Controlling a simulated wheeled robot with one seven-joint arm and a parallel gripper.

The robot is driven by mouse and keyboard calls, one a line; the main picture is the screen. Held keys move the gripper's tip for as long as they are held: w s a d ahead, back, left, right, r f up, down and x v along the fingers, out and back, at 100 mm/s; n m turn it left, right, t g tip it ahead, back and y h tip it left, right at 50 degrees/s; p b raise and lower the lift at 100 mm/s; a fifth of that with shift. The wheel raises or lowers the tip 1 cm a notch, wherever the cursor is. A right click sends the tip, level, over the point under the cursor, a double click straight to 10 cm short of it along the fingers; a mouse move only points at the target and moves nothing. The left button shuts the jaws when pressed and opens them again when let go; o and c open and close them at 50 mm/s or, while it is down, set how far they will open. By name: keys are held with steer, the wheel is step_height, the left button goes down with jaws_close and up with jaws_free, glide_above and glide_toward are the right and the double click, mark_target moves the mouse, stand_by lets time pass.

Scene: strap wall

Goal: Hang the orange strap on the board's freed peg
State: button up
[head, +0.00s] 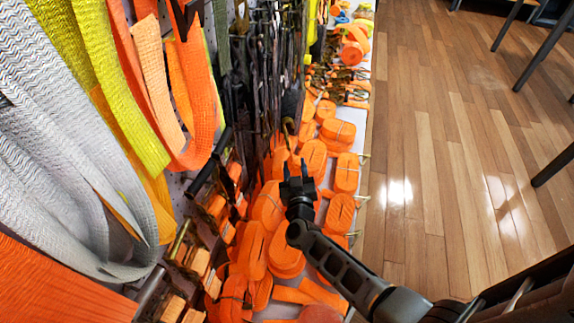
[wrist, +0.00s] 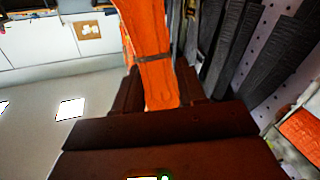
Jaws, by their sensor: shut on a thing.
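My gripper (head: 297,184) is in the middle of the head view, in front of the hanging dark straps and above the orange rolls. In the wrist view an orange strap (wrist: 152,45) runs between my dark fingers (wrist: 160,88), which are shut on it. In the head view the held strap is hard to tell from the orange rolls behind. The pegboard (wrist: 272,85) shows at the right of the wrist view. A black bar (head: 208,162) sticks out bare at the left of the head view; I cannot tell whether it is the freed peg.
Grey-white (head: 70,150), yellow (head: 115,85) and orange loops (head: 187,90) hang at the left. Dark straps (head: 265,75) hang behind my gripper. Rolled orange straps (head: 285,250) crowd the shelf below. The wood floor (head: 450,150) at the right is open, with dark furniture legs at the far right.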

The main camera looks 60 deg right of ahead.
steer(key=shift+w+d+f+m+g+h, duration=0.1)
steer(key=shift+d+f+m+g+h, duration=0.35)
steer(key=shift+d+f, duration=0.35)
steer(key=w+a+f+b, duration=0.1)
steer(key=w+a+b, duration=0.2)
steer(key=w, duration=0.6)
steer(key=shift+a+f+b, duration=0.15)
steer(key=shift+f+b, duration=0.2)
steer(key=shift+b, duration=0.5)
steer(key=shift+f, duration=0.1)
steer(key=o, duration=1.3)
steer(key=shift+c, duration=0.2)
steer(key=p+v, duration=0.1)
steer(key=v, duration=0.6)
steer(key=shift+s+a, duration=0.2)
steer(key=shift+a, duration=0.15)
